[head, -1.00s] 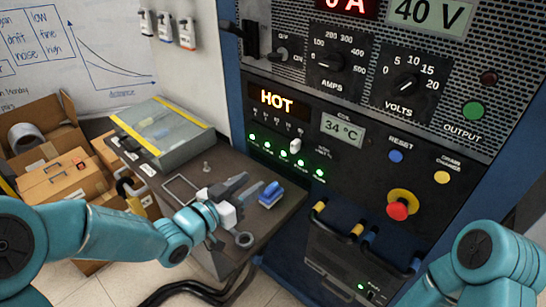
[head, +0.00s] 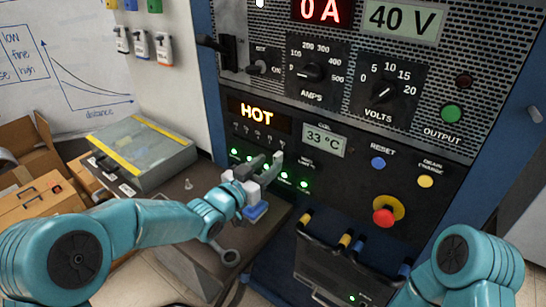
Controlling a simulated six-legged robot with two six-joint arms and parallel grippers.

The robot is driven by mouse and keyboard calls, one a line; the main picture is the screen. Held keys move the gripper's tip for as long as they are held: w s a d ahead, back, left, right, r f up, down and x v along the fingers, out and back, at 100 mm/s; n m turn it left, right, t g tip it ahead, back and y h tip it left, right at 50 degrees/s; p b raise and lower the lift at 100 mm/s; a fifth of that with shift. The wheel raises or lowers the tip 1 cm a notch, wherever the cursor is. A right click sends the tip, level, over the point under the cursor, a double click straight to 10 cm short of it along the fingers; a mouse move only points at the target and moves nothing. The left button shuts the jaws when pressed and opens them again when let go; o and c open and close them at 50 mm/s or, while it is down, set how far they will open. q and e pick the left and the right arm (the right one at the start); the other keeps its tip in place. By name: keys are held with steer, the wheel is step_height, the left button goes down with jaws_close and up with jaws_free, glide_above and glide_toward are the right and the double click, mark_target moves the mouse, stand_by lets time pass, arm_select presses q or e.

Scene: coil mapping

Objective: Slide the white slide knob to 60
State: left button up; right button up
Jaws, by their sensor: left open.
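The black control panel (head: 345,172) carries the white slide knob below the HOT display (head: 257,113). My left gripper (head: 266,162) is raised in front of this part of the panel, its open fingers pointing up at the slider area. The fingers cover most of the knob's place, so I cannot tell whether they touch it or stand around it. The slider's scale marks show only in part and are too small to read. The right gripper is out of view; only my right arm shows at lower right.
The red emergency button (head: 384,216), blue reset button (head: 378,162) and yellow button (head: 425,181) are right of the slider. A coil display (head: 325,140) reads 33 °C.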

mark_target(275, 159)
arm_select(q)
steer(key=shift+x, duration=1.65)
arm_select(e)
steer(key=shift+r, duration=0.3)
arm_select(q)
steer(key=shift+c, duration=0.3)
